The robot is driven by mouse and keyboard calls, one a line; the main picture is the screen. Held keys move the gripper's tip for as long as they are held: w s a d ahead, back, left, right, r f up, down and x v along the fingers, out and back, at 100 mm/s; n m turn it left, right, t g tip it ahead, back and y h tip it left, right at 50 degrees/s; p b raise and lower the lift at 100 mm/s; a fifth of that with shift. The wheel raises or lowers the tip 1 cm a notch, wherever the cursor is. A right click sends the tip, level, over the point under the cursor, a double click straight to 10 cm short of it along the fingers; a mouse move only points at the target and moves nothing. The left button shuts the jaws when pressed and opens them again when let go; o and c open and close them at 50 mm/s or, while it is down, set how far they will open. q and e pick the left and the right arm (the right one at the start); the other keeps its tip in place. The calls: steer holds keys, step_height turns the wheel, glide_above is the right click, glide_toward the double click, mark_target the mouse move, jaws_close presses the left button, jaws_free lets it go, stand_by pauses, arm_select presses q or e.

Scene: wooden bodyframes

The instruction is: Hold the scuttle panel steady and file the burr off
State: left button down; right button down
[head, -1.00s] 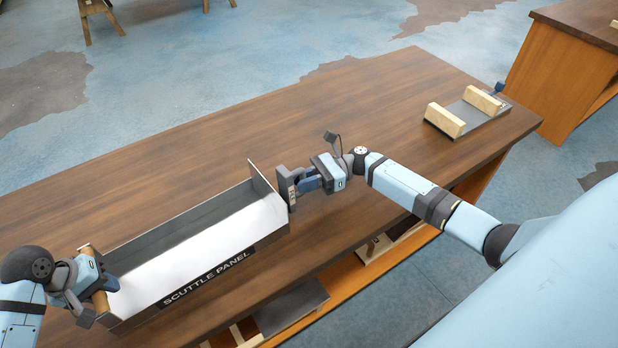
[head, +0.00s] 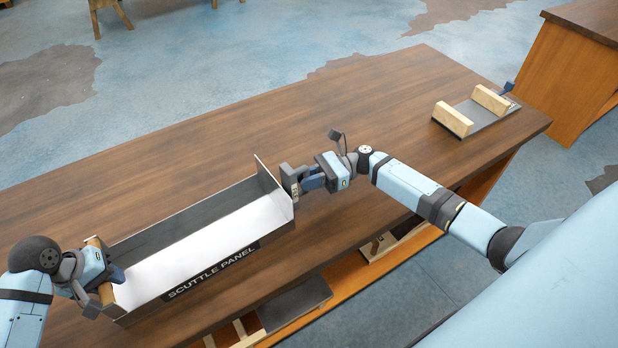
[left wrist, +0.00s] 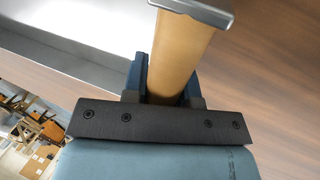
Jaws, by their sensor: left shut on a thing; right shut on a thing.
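The scuttle panel (head: 205,262) is a long grey, trough-like piece with its name on the front face, lying on the bench. A tan wooden bar (head: 105,291) runs along its left end. My left gripper (head: 109,277) is shut around this bar; the left wrist view shows the bar (left wrist: 180,55) between the fingers, with a metal edge at its top. My right gripper (head: 303,181) is shut on a dark grey block (head: 289,180), close against the panel's right end plate. Whether the block touches the plate, I cannot tell. No burr can be made out.
The brown bench top (head: 330,110) is clear behind the panel. A grey plate with two wooden blocks (head: 470,112) sits at the bench's right end. A shelf with flat parts (head: 293,300) shows below the front edge. Another bench (head: 570,65) stands at the right.

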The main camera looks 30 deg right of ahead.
steer(key=shift+a, duration=0.6)
steer(key=shift+w, duration=0.1)
steer(key=shift+w+a, duration=0.15)
steer(key=shift+w, duration=1.8)
steer(key=shift+w+a, duration=0.15)
steer(key=shift+w, duration=1.8)
steer(key=shift+s+d, duration=0.15)
steer(key=shift+s, duration=2.75)
steer(key=shift+s+d, duration=0.15)
steer(key=shift+s, duration=1)
steer(key=shift+d, duration=0.1)
steer(key=shift+w+d, duration=0.15)
steer(key=shift+d, duration=1.35)
steer(key=shift+w+d, duration=0.1)
steer(key=shift+d, duration=1.4)
